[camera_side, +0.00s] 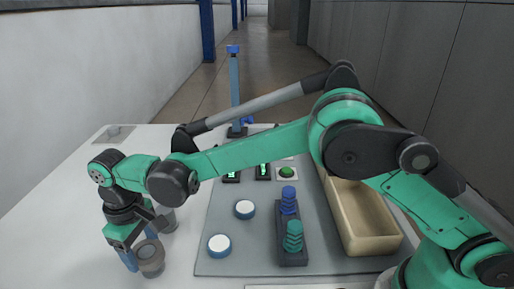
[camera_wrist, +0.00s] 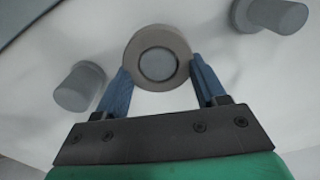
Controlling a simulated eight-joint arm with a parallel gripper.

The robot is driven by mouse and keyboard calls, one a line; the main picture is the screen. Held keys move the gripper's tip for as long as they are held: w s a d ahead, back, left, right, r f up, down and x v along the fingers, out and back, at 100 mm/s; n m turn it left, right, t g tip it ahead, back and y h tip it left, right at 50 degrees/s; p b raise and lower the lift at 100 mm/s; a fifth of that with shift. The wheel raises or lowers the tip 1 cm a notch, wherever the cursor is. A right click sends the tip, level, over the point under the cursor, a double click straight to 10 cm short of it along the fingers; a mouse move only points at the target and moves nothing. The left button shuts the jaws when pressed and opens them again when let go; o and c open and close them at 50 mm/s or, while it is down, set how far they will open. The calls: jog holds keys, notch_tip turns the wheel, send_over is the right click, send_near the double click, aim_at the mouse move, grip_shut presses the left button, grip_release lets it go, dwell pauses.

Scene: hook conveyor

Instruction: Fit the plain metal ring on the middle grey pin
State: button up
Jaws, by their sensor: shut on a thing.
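The plain metal ring (camera_wrist: 181,41) is grey-brown and sits between the two blue fingers of my gripper (camera_wrist: 161,72) in the wrist view. My gripper is shut on it. A round grey face, apparently the top of the middle grey pin (camera_wrist: 158,64), fills the ring's hole; how far down the ring sits I cannot tell. In the side view my gripper (camera_side: 140,246) is low at the left, with the ring (camera_side: 151,263) at its fingers. One grey pin (camera_wrist: 80,87) stands left of the ring and another (camera_wrist: 278,16) right; one of these shows in the side view (camera_side: 170,219).
A grey mat (camera_side: 214,190) right of my gripper carries white-topped blue discs (camera_side: 219,245), a dark holder (camera_side: 292,259) with blue and teal ribbed parts, and a green button (camera_side: 287,172). A tan bin (camera_side: 376,242) stands farther right. The white table behind my gripper is mostly clear.

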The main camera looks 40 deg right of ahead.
aim_at(143, 250)
jog(key=shift+f, duration=1.1)
dwell(0.4)
dwell(0.5)
jog(key=o, duration=1.4)
jog(key=shift+r, duration=4.6)
